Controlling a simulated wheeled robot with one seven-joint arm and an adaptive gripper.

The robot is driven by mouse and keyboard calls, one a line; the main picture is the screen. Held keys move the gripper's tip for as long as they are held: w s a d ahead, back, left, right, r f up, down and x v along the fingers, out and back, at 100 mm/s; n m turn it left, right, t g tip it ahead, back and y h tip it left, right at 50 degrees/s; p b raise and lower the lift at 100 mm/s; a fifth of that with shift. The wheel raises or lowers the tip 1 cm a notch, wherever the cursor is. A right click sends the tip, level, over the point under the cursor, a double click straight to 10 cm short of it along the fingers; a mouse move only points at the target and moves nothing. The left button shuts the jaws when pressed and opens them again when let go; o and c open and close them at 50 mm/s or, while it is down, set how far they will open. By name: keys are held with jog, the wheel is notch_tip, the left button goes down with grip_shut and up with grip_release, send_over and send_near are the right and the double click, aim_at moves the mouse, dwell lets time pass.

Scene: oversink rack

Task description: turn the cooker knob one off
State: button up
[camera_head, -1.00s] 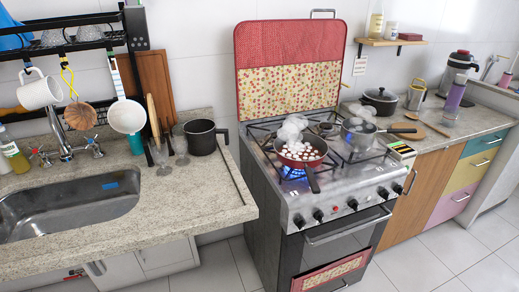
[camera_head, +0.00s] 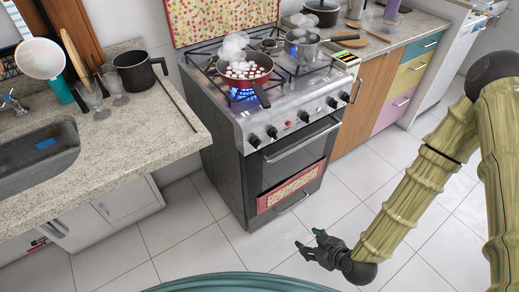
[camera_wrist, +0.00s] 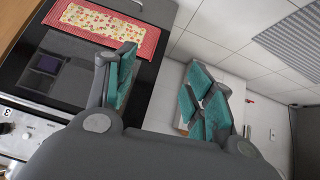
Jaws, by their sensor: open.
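The cooker (camera_head: 262,112) stands against the wall, with a row of dark knobs (camera_head: 272,131) along its front panel. Their numbers are too small to read in the head view, so I cannot tell which is knob one. In the wrist view, part of the panel (camera_wrist: 28,135) shows at the lower left, with a "3" mark at the edge. A blue flame (camera_head: 241,95) burns under the red pan (camera_head: 246,71). My gripper (camera_head: 309,241) is open and empty, low over the floor in front of the cooker, apart from the knobs. Its spread fingers also show in the wrist view (camera_wrist: 160,85).
The oven door (camera_head: 298,148) with a patterned towel (camera_head: 290,188) is below the knobs. The pan's handle (camera_head: 261,96) points over the front edge. A steaming pot (camera_head: 303,48) stands on the right burners. Stone counter (camera_head: 120,145) lies left; tiled floor (camera_head: 195,245) ahead is clear.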

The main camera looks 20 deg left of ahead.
jog(key=w+a+r+n+t+y+b, duration=0.1)
jog(key=w+a+r+n+t+y, duration=0.25)
jog(key=w+a+r+n, duration=0.4)
jog(key=n+t+y+b, duration=0.1)
jog(key=n+t+y, duration=0.1)
jog(key=n+y, duration=0.2)
send_near(259, 145)
jog(key=p+x, duration=0.1)
jog(key=x, duration=0.8)
jog(key=shift+f, duration=0.15)
jog(key=shift+w+a, duration=0.1)
jog(key=shift+a, duration=0.05)
jog(key=shift+c, duration=0.2)
jog(key=c, duration=1)
